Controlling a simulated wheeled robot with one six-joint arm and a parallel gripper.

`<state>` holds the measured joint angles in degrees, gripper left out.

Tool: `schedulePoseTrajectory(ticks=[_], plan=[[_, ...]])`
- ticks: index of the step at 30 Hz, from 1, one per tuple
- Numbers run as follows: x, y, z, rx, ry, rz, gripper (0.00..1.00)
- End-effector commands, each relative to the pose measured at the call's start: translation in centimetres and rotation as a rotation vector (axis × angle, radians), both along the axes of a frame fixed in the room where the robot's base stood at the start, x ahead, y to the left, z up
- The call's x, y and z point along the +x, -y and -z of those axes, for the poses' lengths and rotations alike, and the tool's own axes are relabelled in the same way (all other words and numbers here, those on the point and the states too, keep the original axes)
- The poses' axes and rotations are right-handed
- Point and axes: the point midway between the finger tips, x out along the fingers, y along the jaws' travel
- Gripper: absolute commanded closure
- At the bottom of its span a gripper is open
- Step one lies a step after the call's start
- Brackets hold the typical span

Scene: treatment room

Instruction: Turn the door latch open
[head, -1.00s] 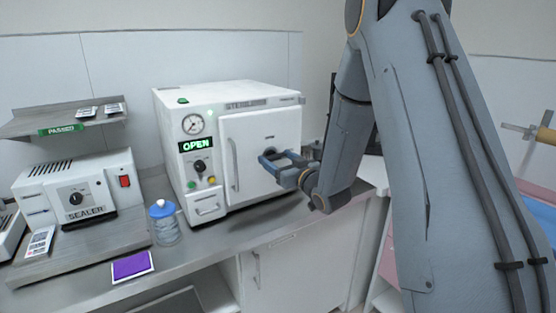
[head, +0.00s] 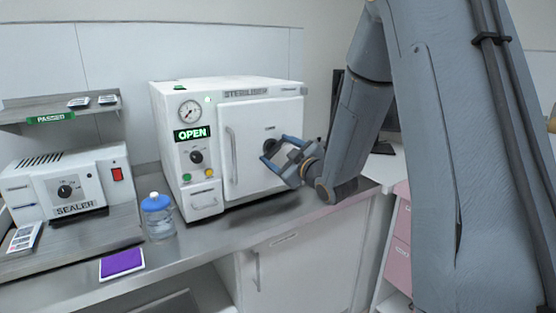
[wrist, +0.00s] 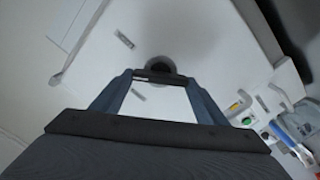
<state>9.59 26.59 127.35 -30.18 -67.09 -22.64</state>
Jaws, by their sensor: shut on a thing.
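The white steriliser (head: 240,95) stands on the steel counter with a green OPEN sign on its front. Its door (head: 245,125) looks shut, with a vertical bar handle at its left edge. The dark latch shows in the wrist view as a round hub (wrist: 160,64) with a short dark bar in front of it. My gripper (head: 270,150) is at the right part of the door, its fingers tilted. In the wrist view my gripper (wrist: 156,78) is shut on the latch bar, one finger at each end.
A water bottle (head: 157,216) stands left of the steriliser. A purple pad (head: 121,262) lies near the counter's front edge. A sealer (head: 75,190) stands further left, under a shelf (head: 50,112). Pink drawers (head: 398,245) stand at the right.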

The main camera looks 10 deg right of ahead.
Motion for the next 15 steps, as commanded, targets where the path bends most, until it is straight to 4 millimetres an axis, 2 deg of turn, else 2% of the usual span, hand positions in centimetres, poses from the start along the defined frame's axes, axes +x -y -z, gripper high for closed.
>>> schedulePoseTrajectory(ticks=[15], plan=[[0.07, -0.16, 0.52, -0.466, 0.154, 0.001, 0.55]])
